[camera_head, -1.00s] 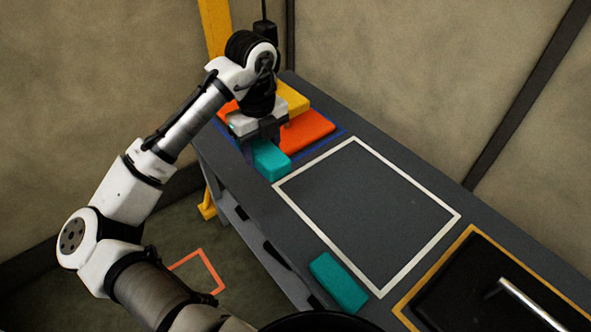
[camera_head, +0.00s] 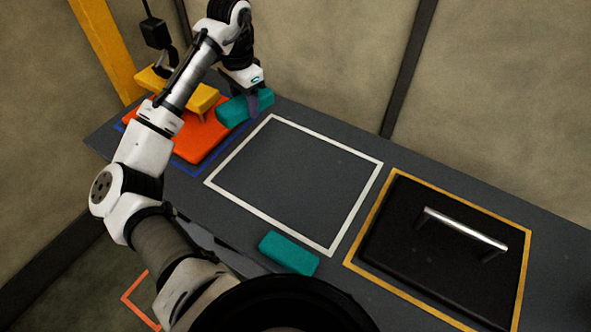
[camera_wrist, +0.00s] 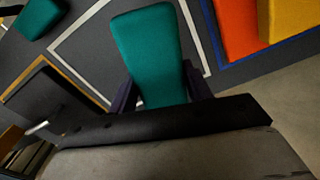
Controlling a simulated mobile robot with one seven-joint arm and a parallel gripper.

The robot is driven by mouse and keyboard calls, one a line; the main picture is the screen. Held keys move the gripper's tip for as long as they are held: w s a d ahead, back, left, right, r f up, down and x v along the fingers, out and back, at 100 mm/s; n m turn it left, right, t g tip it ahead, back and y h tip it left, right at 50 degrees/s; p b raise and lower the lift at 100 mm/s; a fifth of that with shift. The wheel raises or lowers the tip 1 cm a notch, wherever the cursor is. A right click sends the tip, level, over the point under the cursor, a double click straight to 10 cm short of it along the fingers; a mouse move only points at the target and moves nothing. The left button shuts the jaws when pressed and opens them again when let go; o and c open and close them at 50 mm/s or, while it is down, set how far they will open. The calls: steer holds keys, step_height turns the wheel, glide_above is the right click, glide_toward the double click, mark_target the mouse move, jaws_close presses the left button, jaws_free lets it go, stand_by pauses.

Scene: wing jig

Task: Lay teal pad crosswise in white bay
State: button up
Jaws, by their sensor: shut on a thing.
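A teal pad (camera_head: 244,107) is held by my gripper (camera_head: 254,104) in the head view, above the table beyond the far left corner of the white bay. In the wrist view the same pad (camera_wrist: 153,50) sits between the two dark fingers of my gripper (camera_wrist: 158,90). A second teal pad (camera_head: 289,253) lies on the table at the near edge of the bay, outside its outline; it also shows at the top left of the wrist view (camera_wrist: 38,17). The white bay (camera_head: 357,204) is a white outline on the dark table, with nothing lying inside it.
An orange slab (camera_head: 190,140) with a yellow block (camera_head: 203,97) on it lies in the blue outline (camera_head: 190,171) at left. A black plate with a metal handle (camera_head: 466,230) sits in the yellow outline (camera_head: 526,262) at right. A wall stands behind the table (camera_head: 340,145).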

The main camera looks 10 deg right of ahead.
mark_target(259, 93)
steer(key=d+n, duration=0.1)
steer(key=w+d+n, duration=0.1)
steer(key=d, duration=0.1)
steer(key=shift+w+d+f+n, duration=0.1)
steer(key=shift+w+n, duration=0.25)
steer(key=shift+n, duration=0.05)
steer(key=shift+d+f, duration=0.15)
steer(key=shift+f, duration=0.1)
step_height(259, 93, down, 20)
steer(key=shift+r+p, duration=0.15)
steer(key=shift+p, duration=1.1)
steer(key=o, duration=1)
steer(key=shift+c, duration=0.2)
